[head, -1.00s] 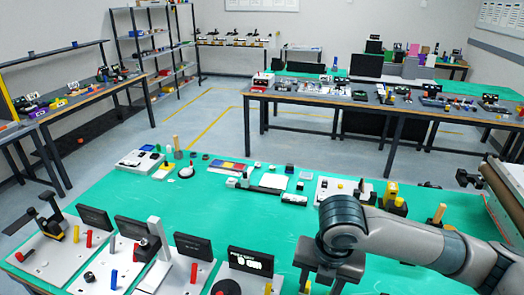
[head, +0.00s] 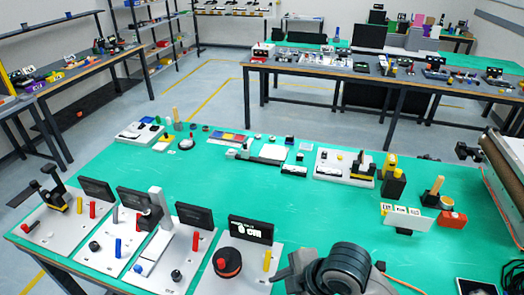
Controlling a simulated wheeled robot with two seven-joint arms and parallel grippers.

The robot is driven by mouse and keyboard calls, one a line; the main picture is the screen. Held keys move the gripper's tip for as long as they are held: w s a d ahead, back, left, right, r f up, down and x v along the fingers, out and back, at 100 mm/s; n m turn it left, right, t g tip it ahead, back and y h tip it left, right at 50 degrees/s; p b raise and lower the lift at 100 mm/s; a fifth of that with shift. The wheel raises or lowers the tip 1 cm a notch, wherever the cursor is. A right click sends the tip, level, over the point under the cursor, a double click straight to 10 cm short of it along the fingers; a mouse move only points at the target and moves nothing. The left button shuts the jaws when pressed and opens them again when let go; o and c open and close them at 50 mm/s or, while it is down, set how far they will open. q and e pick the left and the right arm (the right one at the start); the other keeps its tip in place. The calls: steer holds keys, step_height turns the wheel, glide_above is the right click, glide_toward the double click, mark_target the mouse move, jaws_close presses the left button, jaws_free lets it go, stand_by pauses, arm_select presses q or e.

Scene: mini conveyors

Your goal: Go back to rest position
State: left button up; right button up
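My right arm's dark grey wrist (head: 348,268) is at the bottom edge of the head view, right of centre, low at the near side of the green table (head: 300,215). The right gripper's fingertips are hidden or cut off, so I cannot tell whether it is open or shut. My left gripper is not in view. Light grey station plates (head: 60,232) stand along the near left of the table, close to the left of my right wrist.
A round black piece with red (head: 227,262) and a black display panel (head: 251,229) are nearest my wrist. A white panel (head: 408,220) and a red box (head: 452,220) stand at the right. The table's middle is mostly clear.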

steer(key=s+d+f+m+h, duration=0.2)
steer(key=s+d+f+m, duration=0.4)
steer(key=s+d+m, duration=0.25)
steer(key=s+d+f+m+h, duration=0.3)
steer(key=s+d+f+m, duration=0.45)
steer(key=d+m, duration=0.25)
step_height(320, 180, down, 34)
steer(key=s+b, duration=0.2)
steer(key=b, duration=0.5)
steer(key=s+d+f+g+b, duration=0.1)
steer(key=s+f+b, duration=0.2)
steer(key=s+f, duration=0.6)
steer(key=s+d+f+g+b, duration=0.1)
steer(key=s+f+b, duration=0.2)
steer(key=s+f, duration=0.5)
step_height(320, 180, down, 8)
steer(key=shift+s+d+r, duration=0.2)
steer(key=shift+s+d, duration=0.2)
